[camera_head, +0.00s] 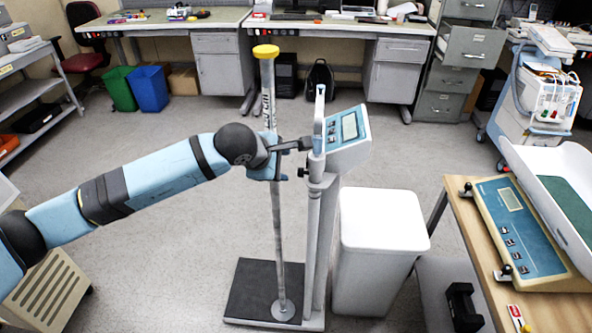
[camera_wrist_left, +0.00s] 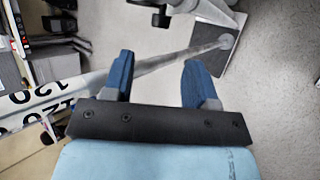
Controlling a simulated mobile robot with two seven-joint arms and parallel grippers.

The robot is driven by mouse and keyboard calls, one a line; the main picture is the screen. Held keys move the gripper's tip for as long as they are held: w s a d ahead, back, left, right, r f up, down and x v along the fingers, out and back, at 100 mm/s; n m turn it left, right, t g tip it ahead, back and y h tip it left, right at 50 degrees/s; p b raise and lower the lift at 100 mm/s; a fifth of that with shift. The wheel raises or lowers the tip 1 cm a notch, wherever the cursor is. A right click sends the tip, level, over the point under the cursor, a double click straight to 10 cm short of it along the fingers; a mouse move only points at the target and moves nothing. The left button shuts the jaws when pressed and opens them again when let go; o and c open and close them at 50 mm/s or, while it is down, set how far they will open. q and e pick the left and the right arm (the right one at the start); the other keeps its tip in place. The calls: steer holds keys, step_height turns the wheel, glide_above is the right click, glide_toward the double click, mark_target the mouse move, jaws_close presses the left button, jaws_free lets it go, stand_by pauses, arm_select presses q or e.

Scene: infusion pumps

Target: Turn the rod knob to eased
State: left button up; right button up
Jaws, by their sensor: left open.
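A tall pale measuring rod (camera_head: 277,230) with a yellow cap stands on a dark platform, and it also shows in the left wrist view (camera_wrist_left: 160,62) with black numbers on it. A small black knob (camera_head: 303,173) sits on the side of the grey post, right of the rod. A dark knob-like part shows at the top of the left wrist view (camera_wrist_left: 161,17). My left gripper (camera_head: 281,175) is at the rod, just left of the black knob. Its blue fingers (camera_wrist_left: 157,78) are apart, with the rod crossing beyond them. I cannot tell if they touch it. The knob's setting is unreadable. My right gripper is not in view.
A scale display (camera_head: 348,130) tops the post. A white bin (camera_head: 381,240) stands close to its right. A wooden table (camera_head: 475,250) with a baby scale is at the right. A dark platform (camera_head: 255,290) lies below. Open floor is at the left.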

mark_target(301, 172)
arm_select(q)
steer(key=x, duration=0.8)
steer(key=shift+d+f, duration=0.1)
steer(key=shift+f, duration=0.05)
